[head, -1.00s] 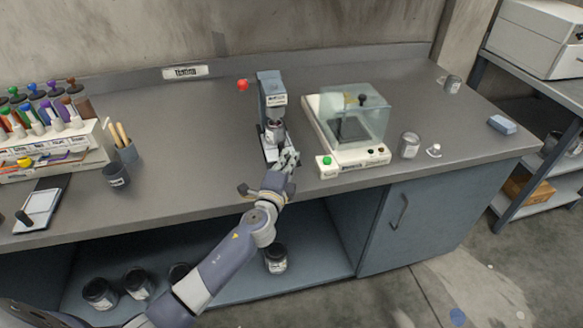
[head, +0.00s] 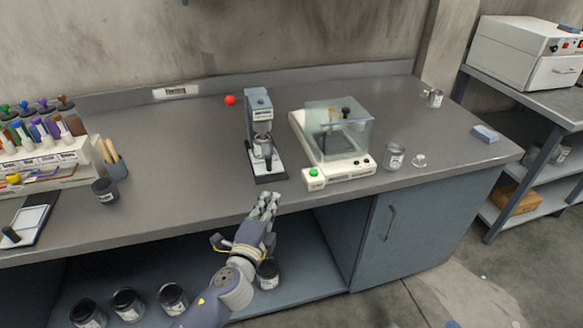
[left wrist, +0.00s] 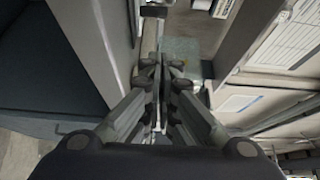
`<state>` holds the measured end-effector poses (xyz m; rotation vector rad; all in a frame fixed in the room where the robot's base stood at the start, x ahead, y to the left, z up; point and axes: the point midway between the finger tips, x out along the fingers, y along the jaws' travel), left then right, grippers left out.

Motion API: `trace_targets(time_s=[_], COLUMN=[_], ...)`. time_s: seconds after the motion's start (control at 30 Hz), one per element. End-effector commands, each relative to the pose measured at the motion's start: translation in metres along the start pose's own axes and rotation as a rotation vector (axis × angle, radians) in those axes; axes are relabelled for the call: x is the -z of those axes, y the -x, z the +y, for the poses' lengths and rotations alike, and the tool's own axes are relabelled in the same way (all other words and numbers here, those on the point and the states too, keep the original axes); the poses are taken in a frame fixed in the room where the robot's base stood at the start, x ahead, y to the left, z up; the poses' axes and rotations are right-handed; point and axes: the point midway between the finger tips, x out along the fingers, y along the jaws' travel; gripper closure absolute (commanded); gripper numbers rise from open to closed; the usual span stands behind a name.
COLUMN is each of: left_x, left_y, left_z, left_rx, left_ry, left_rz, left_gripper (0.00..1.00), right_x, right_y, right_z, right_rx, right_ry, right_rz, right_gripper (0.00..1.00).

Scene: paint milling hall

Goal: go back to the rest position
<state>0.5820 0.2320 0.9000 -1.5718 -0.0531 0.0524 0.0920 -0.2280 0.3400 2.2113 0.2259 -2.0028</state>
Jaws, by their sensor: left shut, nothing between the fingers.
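My left gripper (head: 265,205) is in front of the workbench's front edge in the head view, below the grey mixer. Its fingers are together and empty; they also show closed in the left wrist view (left wrist: 160,75). My right gripper is in neither view.
Dark jars (head: 127,304) stand on the shelf below. A side shelf (head: 545,105) is at the right.

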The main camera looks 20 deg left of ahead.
Motion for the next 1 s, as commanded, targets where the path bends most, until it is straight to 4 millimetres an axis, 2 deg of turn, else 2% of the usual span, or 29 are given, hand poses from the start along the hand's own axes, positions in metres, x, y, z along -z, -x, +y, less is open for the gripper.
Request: trace_targets(time_s=[0.17,0.27,0.37,0.43,0.5,0.6,0.8,1.0], left_x=[-0.004,-0.019,-0.039,-0.047,-0.048,-0.042,-0.021,0.002], left_y=[0.005,0.022,0.056,0.091,0.126,0.170,0.241,0.301], left_z=[0.003,0.015,0.043,0.069,0.090,0.112,0.133,0.136], left_rx=[-0.017,-0.084,-0.218,-0.344,-0.466,-0.616,-0.854,-1.054], left_ry=[0.036,0.171,0.400,0.577,0.723,0.873,1.052,1.158], left_rz=[-0.023,-0.104,-0.248,-0.361,-0.459,-0.565,-0.705,-0.800], left_gripper=[1.00,1.00,1.00,1.00,1.00,1.00,1.00,1.00], right_x=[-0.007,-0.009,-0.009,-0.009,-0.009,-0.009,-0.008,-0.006], right_y=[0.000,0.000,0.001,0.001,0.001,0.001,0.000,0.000], right_z=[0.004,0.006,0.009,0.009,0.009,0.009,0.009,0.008], right_rx=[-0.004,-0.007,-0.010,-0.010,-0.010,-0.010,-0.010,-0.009], right_ry=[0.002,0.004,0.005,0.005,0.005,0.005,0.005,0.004], right_rz=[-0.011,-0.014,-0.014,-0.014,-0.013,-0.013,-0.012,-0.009], right_gripper=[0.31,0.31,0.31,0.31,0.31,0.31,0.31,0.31])
